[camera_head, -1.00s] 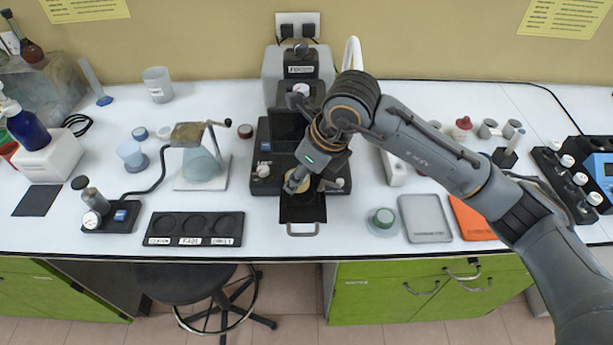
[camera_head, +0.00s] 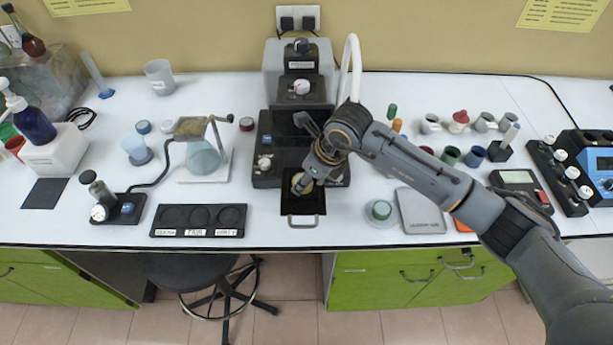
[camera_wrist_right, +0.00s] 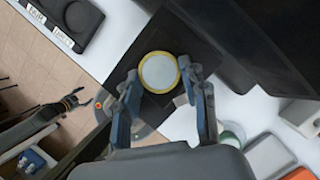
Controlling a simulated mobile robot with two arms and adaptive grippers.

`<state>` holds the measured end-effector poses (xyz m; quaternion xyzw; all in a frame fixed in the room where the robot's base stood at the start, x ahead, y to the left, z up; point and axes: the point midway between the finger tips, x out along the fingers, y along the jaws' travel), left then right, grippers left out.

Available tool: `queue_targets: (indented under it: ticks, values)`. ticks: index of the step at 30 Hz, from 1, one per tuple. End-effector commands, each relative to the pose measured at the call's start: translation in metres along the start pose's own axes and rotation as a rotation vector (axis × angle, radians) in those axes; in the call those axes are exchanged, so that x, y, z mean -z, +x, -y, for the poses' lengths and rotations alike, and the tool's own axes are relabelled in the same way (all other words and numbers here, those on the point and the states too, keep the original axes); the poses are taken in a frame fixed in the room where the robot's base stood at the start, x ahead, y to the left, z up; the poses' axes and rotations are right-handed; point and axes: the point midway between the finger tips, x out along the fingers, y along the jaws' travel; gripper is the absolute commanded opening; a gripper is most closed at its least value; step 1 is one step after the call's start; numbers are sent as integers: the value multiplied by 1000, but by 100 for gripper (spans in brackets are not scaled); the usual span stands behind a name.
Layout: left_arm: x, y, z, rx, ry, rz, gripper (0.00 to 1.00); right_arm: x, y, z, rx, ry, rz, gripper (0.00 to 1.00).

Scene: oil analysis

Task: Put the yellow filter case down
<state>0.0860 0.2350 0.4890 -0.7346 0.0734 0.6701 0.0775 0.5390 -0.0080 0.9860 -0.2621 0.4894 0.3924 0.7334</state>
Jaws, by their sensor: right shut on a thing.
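The yellow filter case (camera_wrist_right: 159,72) is a small round disc with a pale face and a yellow rim. My right gripper (camera_wrist_right: 160,88) is shut on it, with a finger at each side. In the head view the case (camera_head: 299,183) is partly hidden by my right gripper (camera_head: 303,182). It is over the black pull-out plate (camera_head: 304,208) at the front of the black instrument. I cannot tell whether it touches the plate. What looks like my left gripper (camera_wrist_right: 74,101) hangs low over the floor in the wrist view, too small to judge.
The black instrument (camera_head: 264,178) stands close behind the gripper. A black three-well tray (camera_head: 198,206) lies to the left. Bare worktop lies between the three-well tray and the plate.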

Motion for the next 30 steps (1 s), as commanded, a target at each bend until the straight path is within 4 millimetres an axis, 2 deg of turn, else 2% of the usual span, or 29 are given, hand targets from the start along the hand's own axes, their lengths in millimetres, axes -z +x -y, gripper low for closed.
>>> queue_targets:
  ticks: [1,2,4,5,17,18,22,30]
  values:
    - [0,4,0,0,0,0,65,2,3,0,0,0,0,22]
    - [0,2,0,0,0,0,65,1,1,0,0,0,0,49]
    - [0,2,0,0,0,0,65,1,1,0,0,0,-1,64]
    - [0,2,0,0,1,0,65,1,1,0,0,0,-1,66]
    - [1,-5,0,0,2,0,65,-2,-4,0,0,1,0,66]
    - [0,1,0,0,2,-1,65,-1,-7,1,2,0,2,66]
    - [0,8,0,0,2,-1,65,0,-29,1,4,-3,3,66]
    - [-2,23,0,0,2,0,65,0,-88,1,4,-2,2,66]
